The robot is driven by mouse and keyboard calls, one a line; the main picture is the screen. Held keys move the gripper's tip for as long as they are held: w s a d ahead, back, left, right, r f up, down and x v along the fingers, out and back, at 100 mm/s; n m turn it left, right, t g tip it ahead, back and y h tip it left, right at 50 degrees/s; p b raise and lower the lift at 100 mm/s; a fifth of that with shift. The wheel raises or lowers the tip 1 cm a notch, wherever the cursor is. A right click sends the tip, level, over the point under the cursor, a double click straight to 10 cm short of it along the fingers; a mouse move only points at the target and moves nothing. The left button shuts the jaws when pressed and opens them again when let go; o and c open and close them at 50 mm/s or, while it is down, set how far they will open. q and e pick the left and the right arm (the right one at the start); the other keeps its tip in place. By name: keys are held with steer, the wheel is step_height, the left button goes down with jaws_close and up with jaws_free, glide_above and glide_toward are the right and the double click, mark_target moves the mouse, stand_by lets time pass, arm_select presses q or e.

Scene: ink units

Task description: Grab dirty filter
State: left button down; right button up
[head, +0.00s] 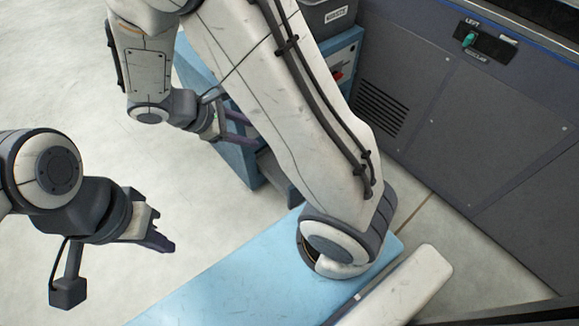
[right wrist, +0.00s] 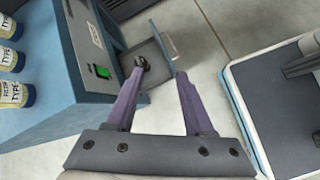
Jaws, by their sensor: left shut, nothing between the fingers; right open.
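My right gripper (right wrist: 160,75) is open, with its two purple fingers pointing toward an open grey drawer (right wrist: 156,84) on the blue unit. A small dark round thing (right wrist: 143,62) shows at the left fingertip; I cannot tell whether it is the dirty filter or whether the finger touches it. Nothing is clearly held. In the head view the right gripper (head: 238,128) is partly hidden by my arm, beside the blue unit (head: 240,165). My left gripper (head: 162,240) is shut and empty, above the floor at the left.
Several labelled bottles (right wrist: 12,93) stand on the blue unit, which has a green-lit button (right wrist: 102,72). A blue bench surface (head: 240,275) lies at the front. A large grey cabinet (head: 450,130) with a green switch (head: 468,40) fills the right. The floor at left is clear.

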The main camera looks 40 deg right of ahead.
steer(key=w+d+f+n+t+h+b, duration=0.1)
steer(key=w+d+f+n+h+b, duration=0.2)
steer(key=f+b, duration=0.65)
steer(key=w+d+f+n+b, duration=0.1)
steer(key=w+d+f+b, duration=0.4)
steer(key=f, duration=0.9)
steer(key=w+d+f+n+t+h+b, duration=0.1)
steer(key=w+d+f+n+h+b, duration=0.15)
steer(key=d+f+b, duration=0.7)
steer(key=f, duration=0.1)
steer(key=d+f+b, duration=0.3)
steer(key=d+f, duration=0.1)
steer(key=shift+w+d+f, duration=0.1)
steer(key=shift+w+f, duration=0.15)
steer(key=shift+f, duration=0.05)
steer(key=shift+w+d+b, duration=0.1)
steer(key=shift+d+b, duration=0.25)
steer(key=shift+d, duration=0.1)
jaws_close()
